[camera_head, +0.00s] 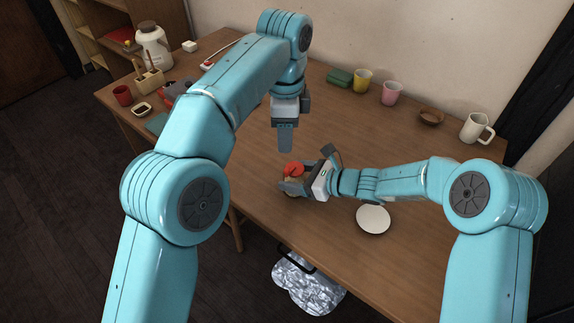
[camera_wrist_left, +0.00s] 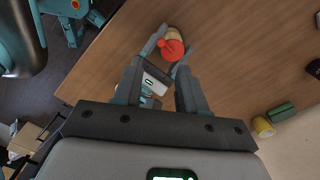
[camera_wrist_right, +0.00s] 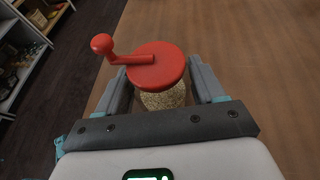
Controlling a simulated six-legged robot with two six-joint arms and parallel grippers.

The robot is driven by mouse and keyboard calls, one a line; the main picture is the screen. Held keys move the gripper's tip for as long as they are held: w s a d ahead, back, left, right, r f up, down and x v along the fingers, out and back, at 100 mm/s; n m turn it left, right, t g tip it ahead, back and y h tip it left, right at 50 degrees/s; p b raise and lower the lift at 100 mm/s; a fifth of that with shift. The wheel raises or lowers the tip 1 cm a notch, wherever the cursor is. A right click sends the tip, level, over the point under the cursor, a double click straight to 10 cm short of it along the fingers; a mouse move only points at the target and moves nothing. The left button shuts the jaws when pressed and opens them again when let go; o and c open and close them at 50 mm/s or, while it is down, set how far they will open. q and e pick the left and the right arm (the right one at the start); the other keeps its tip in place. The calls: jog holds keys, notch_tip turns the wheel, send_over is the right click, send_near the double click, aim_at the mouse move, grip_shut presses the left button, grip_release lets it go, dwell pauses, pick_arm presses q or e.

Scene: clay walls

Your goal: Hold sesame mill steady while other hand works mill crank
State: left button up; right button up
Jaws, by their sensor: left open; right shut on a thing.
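The sesame mill has a red lid with a red crank arm and round knob, over a body full of pale seeds. Its red top (camera_head: 293,169) shows near the middle of the table, and it fills the centre of the right wrist view (camera_wrist_right: 155,68). My right gripper (camera_head: 291,187) is shut on the mill's body from the side, below the lid. My left gripper (camera_head: 285,152) points down, open and empty, above the mill. In the left wrist view the red top (camera_wrist_left: 171,48) lies ahead between the spread fingers. The mill's underside is hidden.
A white plate (camera_head: 373,219) lies right of the mill near the table's front edge. Cups (camera_head: 391,93), a wooden bowl (camera_head: 431,117) and a white mug (camera_head: 476,128) stand along the back. A white pot (camera_head: 153,46) and a red cup (camera_head: 122,95) stand at left.

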aim_at(286, 170)
pick_arm(q)
notch_tip(286, 170, down, 11)
jog(key=m, duration=1.1)
jog(key=shift+w+d+m, duration=0.1)
jog(key=shift+d+m, duration=0.05)
jog(key=shift+m, duration=0.25)
jog(key=shift+r, duration=0.1)
grip_shut()
